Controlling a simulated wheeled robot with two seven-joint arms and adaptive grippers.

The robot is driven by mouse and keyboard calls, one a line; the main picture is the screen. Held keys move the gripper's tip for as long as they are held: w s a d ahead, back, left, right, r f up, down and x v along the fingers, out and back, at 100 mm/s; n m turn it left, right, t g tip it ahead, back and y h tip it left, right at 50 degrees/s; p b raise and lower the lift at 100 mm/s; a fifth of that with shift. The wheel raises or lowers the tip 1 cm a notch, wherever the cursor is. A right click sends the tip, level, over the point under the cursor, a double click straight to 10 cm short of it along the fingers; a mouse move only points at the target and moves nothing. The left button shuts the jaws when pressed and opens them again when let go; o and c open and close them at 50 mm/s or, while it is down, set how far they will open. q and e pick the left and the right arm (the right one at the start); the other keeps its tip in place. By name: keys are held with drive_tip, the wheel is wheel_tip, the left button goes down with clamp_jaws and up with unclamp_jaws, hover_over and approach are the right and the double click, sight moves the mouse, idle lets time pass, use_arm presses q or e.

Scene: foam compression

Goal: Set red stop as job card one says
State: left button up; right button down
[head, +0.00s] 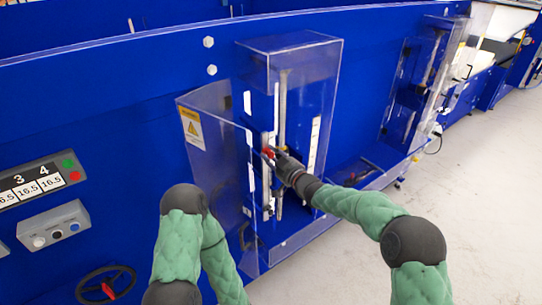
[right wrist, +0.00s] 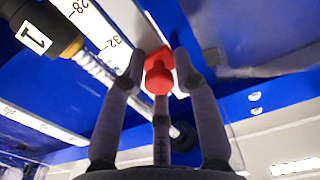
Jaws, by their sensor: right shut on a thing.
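The red stop (head: 268,152) sits on the upright rail inside the clear-walled station of the blue machine. My right gripper (head: 281,161) reaches in from the right and is at the red stop. In the right wrist view the red stop (right wrist: 158,76) is between my two fingertips, and the gripper is shut on it. A white scale (right wrist: 103,38) with marks 28 and 32 runs beside it. No pointer reading can be made out. Job card one is not in view; white cards reading 16.5 (head: 28,189) sit under numbers 3 and 4. My left gripper is out of view.
Clear guard panels (head: 218,135) with a yellow warning label stand left of the rail. A label 1 (right wrist: 33,37) shows near a threaded rod. A red-marked handwheel (head: 106,286) and a grey button box (head: 55,228) are at lower left. Open floor lies right.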

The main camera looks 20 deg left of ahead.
wheel_tip(320, 180, up, 2)
drive_tip(key=shift+r, duration=0.15)
drive_tip(key=c, duration=1.1)
unclamp_jaws()
drive_tip(key=shift+w+d, duration=0.1)
drive_tip(key=shift+o, duration=0.2)
drive_tip(key=v, duration=1.2)
drive_tip(key=shift+f, duration=0.2)
